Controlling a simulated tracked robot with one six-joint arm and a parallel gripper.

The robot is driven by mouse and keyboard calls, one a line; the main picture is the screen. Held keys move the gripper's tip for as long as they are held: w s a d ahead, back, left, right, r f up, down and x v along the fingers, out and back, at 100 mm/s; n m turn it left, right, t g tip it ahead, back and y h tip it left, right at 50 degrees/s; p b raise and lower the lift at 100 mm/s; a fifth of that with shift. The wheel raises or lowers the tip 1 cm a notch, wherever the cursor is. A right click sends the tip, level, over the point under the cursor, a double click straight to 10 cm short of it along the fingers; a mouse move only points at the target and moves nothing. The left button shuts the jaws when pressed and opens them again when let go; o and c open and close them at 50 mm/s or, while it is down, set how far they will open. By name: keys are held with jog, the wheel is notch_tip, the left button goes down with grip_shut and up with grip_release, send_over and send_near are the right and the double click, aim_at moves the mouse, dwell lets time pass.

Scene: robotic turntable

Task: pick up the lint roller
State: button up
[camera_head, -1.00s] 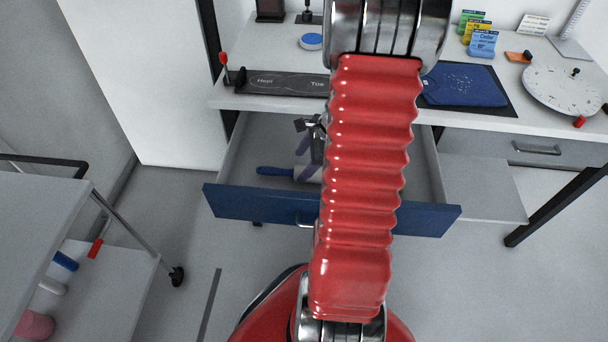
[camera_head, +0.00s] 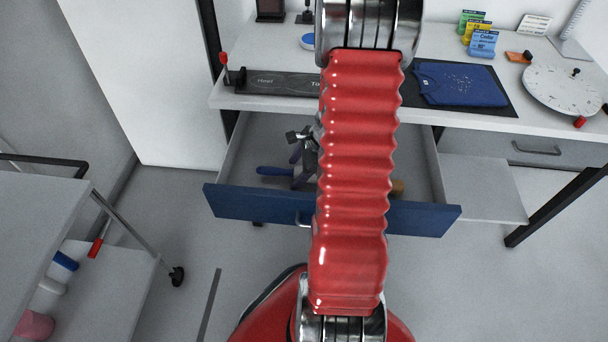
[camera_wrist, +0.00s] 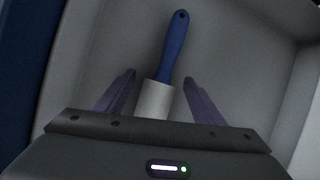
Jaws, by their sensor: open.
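The lint roller lies in the open drawer (camera_head: 230,203). Its blue handle (camera_head: 272,171) points left in the head view. In the wrist view the lint roller (camera_wrist: 172,52) shows its blue handle with a hole at the end and a pale roll (camera_wrist: 154,98) below it. My gripper (camera_wrist: 157,85) is open, with one finger on each side of the pale roll. The lower part of the roll is hidden behind my gripper's body. In the head view my gripper (camera_head: 300,165) is over the drawer, partly hidden by my arm.
The drawer's walls surround my gripper, and the tabletop (camera_head: 300,104) overhangs its back. A brownish item (camera_head: 397,187) shows in the drawer right of my arm. A folded blue cloth (camera_head: 458,84) and a round dial (camera_head: 562,90) are on the table. A cart (camera_head: 100,260) stands at left.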

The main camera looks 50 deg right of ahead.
aim_at(296, 169)
dwell(0.3)
jog(key=c, duration=1.1)
jog(key=shift+c, duration=0.2)
jog(key=shift+r, duration=5.05)
